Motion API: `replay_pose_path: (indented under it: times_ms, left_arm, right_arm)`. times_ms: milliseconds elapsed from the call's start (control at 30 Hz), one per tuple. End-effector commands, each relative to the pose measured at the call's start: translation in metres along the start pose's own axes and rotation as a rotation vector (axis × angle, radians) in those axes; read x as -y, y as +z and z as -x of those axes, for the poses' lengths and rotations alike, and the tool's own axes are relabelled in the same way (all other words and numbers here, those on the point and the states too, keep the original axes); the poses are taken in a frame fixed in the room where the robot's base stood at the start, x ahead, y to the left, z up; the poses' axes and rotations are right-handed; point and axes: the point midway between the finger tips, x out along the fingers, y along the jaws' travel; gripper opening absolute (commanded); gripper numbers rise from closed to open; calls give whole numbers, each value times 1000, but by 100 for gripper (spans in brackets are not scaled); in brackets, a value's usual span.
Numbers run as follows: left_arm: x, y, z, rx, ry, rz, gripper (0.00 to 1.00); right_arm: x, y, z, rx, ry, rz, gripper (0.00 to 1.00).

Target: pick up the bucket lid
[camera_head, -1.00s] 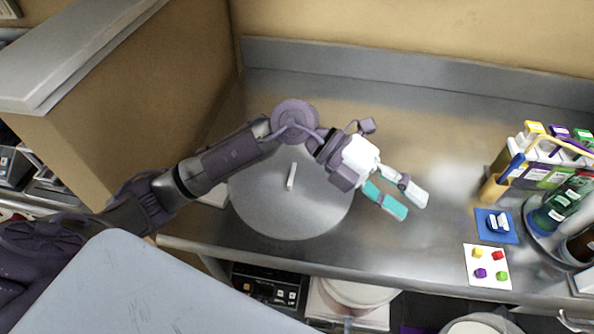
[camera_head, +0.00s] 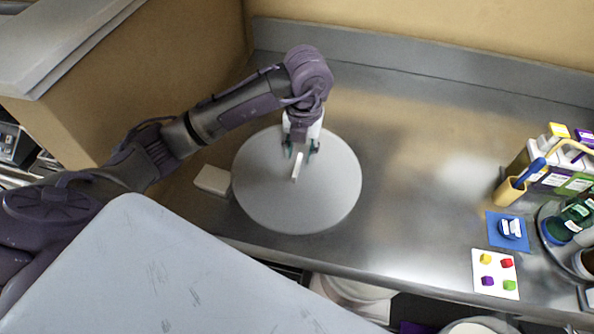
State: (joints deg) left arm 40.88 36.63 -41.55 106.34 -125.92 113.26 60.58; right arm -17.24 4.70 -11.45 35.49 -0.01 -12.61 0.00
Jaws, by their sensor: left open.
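The bucket lid is a large flat grey disc (camera_head: 325,200) with a thin white bar handle (camera_head: 297,167) standing near its middle. It lies on the metal counter in the head view. My left gripper (camera_head: 301,152) is over the far half of the lid, pointing down, with its teal-padded fingers open and apart. The fingertips are just behind the handle in the picture, near its far end; nothing is held. Whether the fingers touch the lid cannot be told. My right gripper is not in view.
A small white block (camera_head: 212,180) lies left of the lid. At right are a white card with coloured cubes (camera_head: 495,274), a blue mat (camera_head: 493,241), a yellow cup (camera_head: 511,191) and a round tray with bottles. The counter (camera_head: 420,150) between is bare.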

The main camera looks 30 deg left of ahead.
Motion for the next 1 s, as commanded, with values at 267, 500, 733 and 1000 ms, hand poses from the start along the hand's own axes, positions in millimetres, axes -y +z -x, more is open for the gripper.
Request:
replay_pose_path:
  times_ms: [267,500,733,1000]
  left_arm:
    - [-2,2,-20,-4,1,1,41]
    - [-5,7,-55,-3,-1,-2,41]
    - [-5,8,-62,1,-1,-4,41]
    - [-5,8,-62,1,-1,-4,9]
  right_arm:
    - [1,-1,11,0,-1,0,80]
    - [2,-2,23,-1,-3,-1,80]
    - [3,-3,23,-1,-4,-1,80]
    - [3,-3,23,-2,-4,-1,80]
